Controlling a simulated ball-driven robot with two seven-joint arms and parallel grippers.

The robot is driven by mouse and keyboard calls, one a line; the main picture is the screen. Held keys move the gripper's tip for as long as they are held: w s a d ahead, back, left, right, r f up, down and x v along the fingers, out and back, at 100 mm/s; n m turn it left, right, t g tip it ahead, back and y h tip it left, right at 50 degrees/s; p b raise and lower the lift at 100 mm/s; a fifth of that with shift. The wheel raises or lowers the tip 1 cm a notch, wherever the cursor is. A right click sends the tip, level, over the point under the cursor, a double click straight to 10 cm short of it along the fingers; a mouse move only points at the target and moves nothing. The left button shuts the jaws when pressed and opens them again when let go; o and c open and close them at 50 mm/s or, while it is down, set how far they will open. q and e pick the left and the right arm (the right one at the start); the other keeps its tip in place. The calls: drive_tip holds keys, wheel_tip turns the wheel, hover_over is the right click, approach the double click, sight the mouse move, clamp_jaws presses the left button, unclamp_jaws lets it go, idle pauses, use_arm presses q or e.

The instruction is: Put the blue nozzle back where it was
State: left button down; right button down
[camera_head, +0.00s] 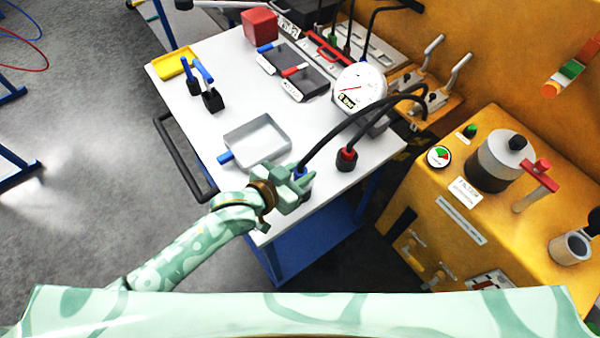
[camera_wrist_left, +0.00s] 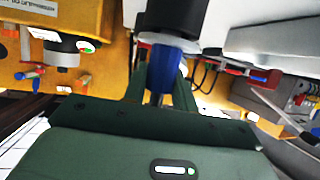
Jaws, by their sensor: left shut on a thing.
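My left gripper (camera_head: 296,181) is at the near edge of the white table, shut on the blue nozzle (camera_head: 300,171), which has a black hose running up to the right. In the left wrist view the blue nozzle (camera_wrist_left: 164,68) sits between the two fingers, with a black part at its far end. In the head view the fingers hide much of it, and I cannot tell whether it touches the table. A similar red nozzle (camera_head: 347,154) with a black base stands upright to its right. My right gripper is not in view.
A white tray (camera_head: 284,131) with a blue handle lies just behind my left gripper. A round dial gauge (camera_head: 358,88) stands behind the red nozzle, near the hoses. A yellow machine (camera_head: 460,205) stands right of the table. The table's left middle is clear.

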use_arm(q)
drive_tip(key=shift+f, duration=0.25)
drive_tip(key=c, duration=1.1)
unclamp_jaws()
drive_tip(key=shift+r, duration=0.35)
drive_tip(key=p+v, duration=0.2)
drive_tip(key=v, duration=1)
